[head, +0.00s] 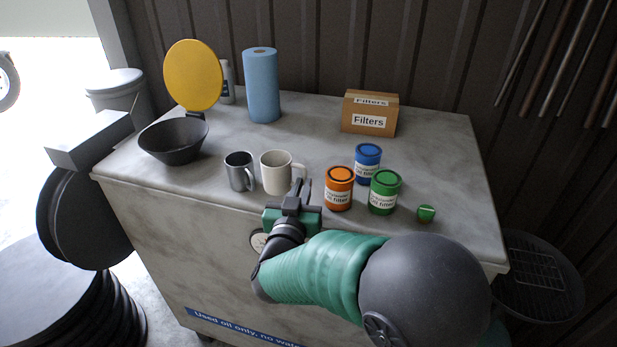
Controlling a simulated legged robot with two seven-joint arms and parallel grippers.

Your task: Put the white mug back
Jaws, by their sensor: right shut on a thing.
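The white mug (275,172) stands upright at the front of the bench top, just right of a grey metal mug (240,171). Its handle is on its right side. My right gripper (301,188) reaches in from the front and is shut on the white mug at its handle side. The fingers partly cover the handle's lower end. The mug's base looks to be at the bench surface; I cannot tell whether it is slightly lifted. My left gripper is not in view.
Orange (339,188), green (384,192) and blue (368,164) filter cans stand to the right, near a small green item (426,213). A dark bowl (173,141), blue paper roll (262,86) and Filters box (369,113) stand farther back. The bench's middle is clear.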

